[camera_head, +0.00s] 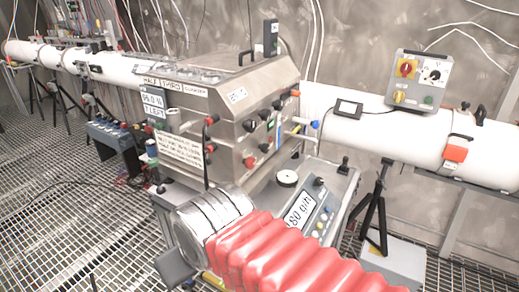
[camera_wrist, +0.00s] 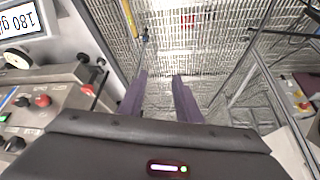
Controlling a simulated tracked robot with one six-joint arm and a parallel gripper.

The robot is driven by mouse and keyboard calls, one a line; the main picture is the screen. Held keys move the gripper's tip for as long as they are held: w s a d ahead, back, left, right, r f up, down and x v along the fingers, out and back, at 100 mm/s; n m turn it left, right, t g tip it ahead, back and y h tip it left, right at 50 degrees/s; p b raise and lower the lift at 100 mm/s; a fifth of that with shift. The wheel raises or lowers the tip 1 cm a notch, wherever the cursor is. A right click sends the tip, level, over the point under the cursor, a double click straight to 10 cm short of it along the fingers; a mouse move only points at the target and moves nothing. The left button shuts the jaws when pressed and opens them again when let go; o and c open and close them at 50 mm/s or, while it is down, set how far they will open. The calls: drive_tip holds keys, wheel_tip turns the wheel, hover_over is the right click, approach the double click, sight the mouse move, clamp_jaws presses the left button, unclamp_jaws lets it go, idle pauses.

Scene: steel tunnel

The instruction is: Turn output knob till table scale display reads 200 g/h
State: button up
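The table scale display (camera_head: 300,212) shows "80 g/h" in the head view, its left end cut off by red ribbed bellows. No label I can read marks the output knob. A grey control box (camera_head: 418,80) on the right pipe carries a black knob on a white dial (camera_head: 433,75). In the wrist view a panel at left has a red knob (camera_wrist: 42,101) and a black knob (camera_wrist: 22,101). My gripper (camera_wrist: 160,80) has its two purple fingers apart, with nothing between them.
A steel machine (camera_head: 225,100) with red and black knobs stands behind the table. White pipes (camera_head: 365,125) run along the wall. A black tripod (camera_head: 377,215) stands under the right pipe. Grating floor (camera_wrist: 190,30) lies beyond my fingers. A box with coloured buttons (camera_wrist: 303,100) shows at right.

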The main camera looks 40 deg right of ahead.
drive_tip(key=o, duration=0.4)
drive_tip(key=shift+w+d, duration=0.15)
drive_tip(key=shift+w, duration=0.05)
drive_tip(key=w+d+f+m+t+y, duration=0.2)
drive_tip(key=w+d+m+y, duration=0.6)
drive_tip(key=w+d+m, duration=0.95)
drive_tip(key=s+d+f+m+t+h, duration=0.1)
drive_tip(key=s+d+t, duration=0.1)
drive_tip(key=d, duration=0.8)
drive_tip(key=s+d+f+m+t+h, duration=0.1)
drive_tip(key=s+d+t, duration=0.2)
drive_tip(key=d, duration=0.8)
drive_tip(key=s+d+f+m+t+h, duration=0.1)
drive_tip(key=d+t, duration=0.3)
drive_tip(key=d, duration=0.7)
drive_tip(key=shift+s+d+f+m+t, duration=0.2)
drive_tip(key=shift+s+m, duration=0.1)
drive_tip(key=shift+s, duration=0.1)
drive_tip(key=shift+s+d+f+m+t, duration=0.1)
drive_tip(key=shift+s+m+t, duration=0.15)
drive_tip(key=shift+s, duration=0.15)
drive_tip(key=shift+a, duration=0.1)
